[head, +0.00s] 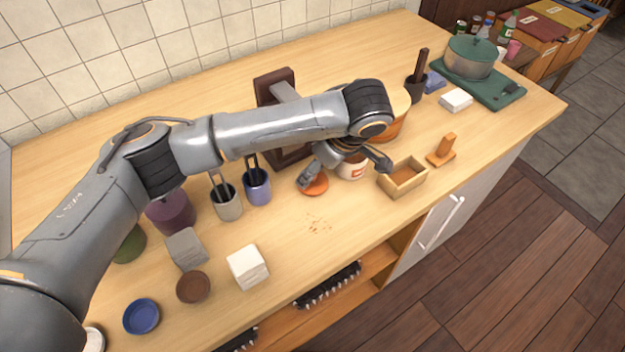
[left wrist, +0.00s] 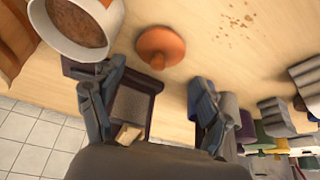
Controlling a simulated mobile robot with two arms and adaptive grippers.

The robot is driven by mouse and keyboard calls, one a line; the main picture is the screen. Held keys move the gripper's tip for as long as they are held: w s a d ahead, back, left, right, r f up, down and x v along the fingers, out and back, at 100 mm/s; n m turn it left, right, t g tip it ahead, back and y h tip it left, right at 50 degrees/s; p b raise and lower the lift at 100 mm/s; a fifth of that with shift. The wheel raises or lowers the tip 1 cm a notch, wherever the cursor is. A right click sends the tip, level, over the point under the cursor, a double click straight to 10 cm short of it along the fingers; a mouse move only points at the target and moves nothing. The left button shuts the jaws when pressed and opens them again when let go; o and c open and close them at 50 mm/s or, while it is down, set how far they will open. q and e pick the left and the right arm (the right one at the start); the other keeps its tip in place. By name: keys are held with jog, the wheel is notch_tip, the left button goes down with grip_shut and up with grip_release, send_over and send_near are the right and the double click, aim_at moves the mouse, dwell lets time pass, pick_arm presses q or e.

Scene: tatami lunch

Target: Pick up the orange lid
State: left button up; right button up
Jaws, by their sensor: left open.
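The orange lid (head: 315,187) lies on the wooden counter, partly covered by a finger of my left gripper (head: 343,167) in the head view. In the left wrist view the round orange lid (left wrist: 161,46) with its knob lies beyond the fingertips, between their lines. My left gripper (left wrist: 142,78) is open, its two fingers wide apart with nothing between them. A white pot (head: 352,168) stands just right of the lid, partly hidden by the gripper. In the left wrist view this pot (left wrist: 68,40) is lidless with brown contents, close to one finger. My right gripper is not in view.
A wooden box (head: 402,181) stands right of the pot. Grey (head: 229,206) and blue (head: 258,188) utensil holders stand left of the lid. A dark stand (head: 274,82) is behind my arm.

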pick_arm(q)
jog(key=x, duration=0.5)
jog(key=shift+w+p, duration=0.2)
jog(key=shift+p, duration=0.15)
jog(key=c, duration=0.6)
jog(key=shift+r, duration=0.15)
